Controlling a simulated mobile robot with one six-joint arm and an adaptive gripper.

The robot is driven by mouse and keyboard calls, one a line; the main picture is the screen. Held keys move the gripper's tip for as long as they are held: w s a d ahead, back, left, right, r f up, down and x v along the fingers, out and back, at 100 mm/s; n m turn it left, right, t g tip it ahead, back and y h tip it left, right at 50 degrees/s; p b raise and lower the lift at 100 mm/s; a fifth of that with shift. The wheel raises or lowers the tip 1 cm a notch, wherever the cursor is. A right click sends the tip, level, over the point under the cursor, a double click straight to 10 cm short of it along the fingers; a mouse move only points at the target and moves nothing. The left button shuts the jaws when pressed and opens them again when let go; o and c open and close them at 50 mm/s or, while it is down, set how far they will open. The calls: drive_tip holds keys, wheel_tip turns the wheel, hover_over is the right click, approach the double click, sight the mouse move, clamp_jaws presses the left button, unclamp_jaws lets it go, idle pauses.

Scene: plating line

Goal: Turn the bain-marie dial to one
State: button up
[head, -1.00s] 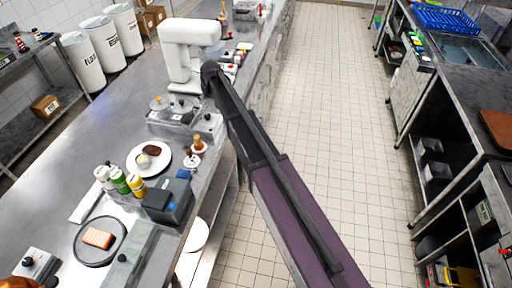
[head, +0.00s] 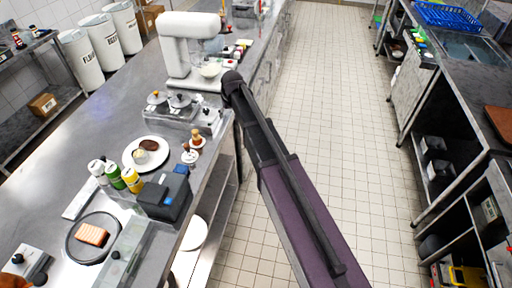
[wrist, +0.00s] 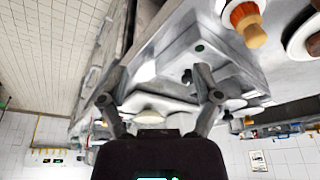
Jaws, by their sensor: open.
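The bain-marie (head: 172,113) is a steel unit with lidded pots, on the left counter in front of the white mixer. The dark knob on its sloped front (head: 208,115) is small, and its setting is not readable. In the wrist view a pale steel housing (wrist: 170,62) with a green spot and a small dark knob (wrist: 187,76) lies ahead of my gripper (wrist: 160,78). My gripper is open, its two fingers apart with nothing held between them. The knob lies between the finger lines, nearer the right finger; contact cannot be told. In the head view my arm hides the gripper.
The white mixer (head: 185,48) stands right behind the bain-marie. The tiled aisle (head: 310,120) is clear.

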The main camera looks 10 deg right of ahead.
drive_tip(key=s+d+f+m+b, duration=0.1)
drive_tip(key=s+d+f+b, duration=0.2)
drive_tip(key=s, duration=0.3)
drive_tip(key=s+d+f+g+b, duration=0.1)
drive_tip(key=s+d+f+b, duration=0.2)
drive_tip(key=s+d, duration=0.3)
drive_tip(key=shift+s+f+m+h, duration=0.2)
drive_tip(key=shift+f+m+h, duration=0.2)
drive_tip(key=shift+d, duration=0.1)
drive_tip(key=s+d+m+g, duration=0.1)
drive_tip(key=s+d, duration=0.3)
drive_tip(key=s, duration=0.4)
drive_tip(key=s+d+m+g, duration=0.1)
drive_tip(key=s+d, duration=0.2)
drive_tip(key=s, duration=0.5)
drive_tip(key=shift+d+f, duration=0.15)
drive_tip(key=shift+d, duration=0.25)
drive_tip(key=shift+w, duration=0.1)
drive_tip(key=c, duration=0.3)
drive_tip(key=shift+c, duration=0.2)
